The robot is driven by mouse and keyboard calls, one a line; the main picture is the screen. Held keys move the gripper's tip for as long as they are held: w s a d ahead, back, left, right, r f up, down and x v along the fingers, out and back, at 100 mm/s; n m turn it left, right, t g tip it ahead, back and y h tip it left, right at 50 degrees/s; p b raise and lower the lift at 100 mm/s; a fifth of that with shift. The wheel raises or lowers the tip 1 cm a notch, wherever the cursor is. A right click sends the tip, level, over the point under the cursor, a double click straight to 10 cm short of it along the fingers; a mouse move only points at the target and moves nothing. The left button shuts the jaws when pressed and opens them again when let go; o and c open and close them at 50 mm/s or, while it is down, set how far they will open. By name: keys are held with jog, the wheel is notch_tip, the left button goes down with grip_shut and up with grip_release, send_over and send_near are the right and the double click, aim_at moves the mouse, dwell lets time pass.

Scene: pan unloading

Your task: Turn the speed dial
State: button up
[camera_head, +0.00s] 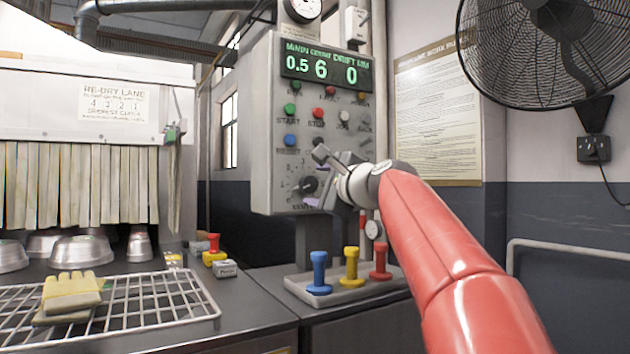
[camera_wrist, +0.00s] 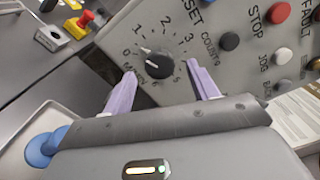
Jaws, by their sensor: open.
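The speed dial is a black round knob (camera_wrist: 155,65) with a white pointer, on the lower part of the grey control panel (camera_head: 262,100). The dial also shows in the head view (camera_head: 306,186), just left of my gripper. My gripper (camera_wrist: 160,82) is open, with its two lilac fingers on either side of the dial. The green display (camera_head: 325,68) above reads 0.5, 6 and 0.
Coloured buttons (camera_head: 318,113) sit above the dial. Blue, yellow and red pegs (camera_head: 350,268) stand on a tray below. A wire rack (camera_head: 150,300) with yellow gloves (camera_head: 72,290) and metal pans (camera_head: 82,250) lie left. A fan (camera_head: 540,45) hangs at right.

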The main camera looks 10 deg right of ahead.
jog(key=shift+x, duration=0.9)
jog(key=c, duration=1)
jog(key=n+b, duration=0.1)
jog(key=n, duration=0.3)
jog(key=shift+n, duration=0.4)
jog(key=o, duration=1)
jog(key=shift+s, duration=0.1)
